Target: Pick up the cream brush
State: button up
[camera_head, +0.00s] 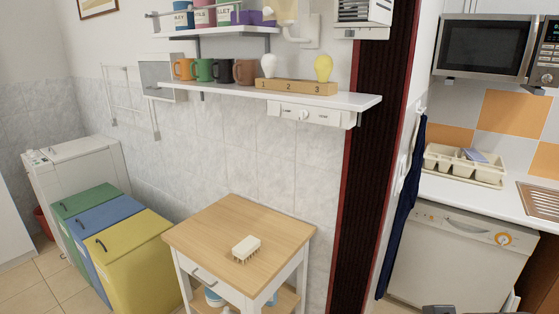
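The cream brush (246,248) lies on the light wooden top of a small white table (205,235), with its bristles pointing down and its smooth back up. Nothing stands around it on the table top. My gripper's fingers do not show in this view. A dark shape at the bottom edge, right of centre, may be part of my arm, but too little of it shows to tell. It is well to the right of the brush and apart from it.
Green, blue and yellow bins (129,254) stand left of the table. A wall shelf (350,101) with mugs, bulbs and a numbered wooden block hangs above and behind it. A dark red-edged column (370,170) and a dishwasher (455,255) are to the right.

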aim_at(245, 249)
jog(key=i+u, duration=0.3)
jog(key=i, duration=0.2)
jog(key=i+l+u, duration=0.1)
jog(key=i+u, duration=0.2)
jog(key=i, duration=0.2)
jog(key=i+l+u, duration=0.25)
jog(key=i, duration=0.2)
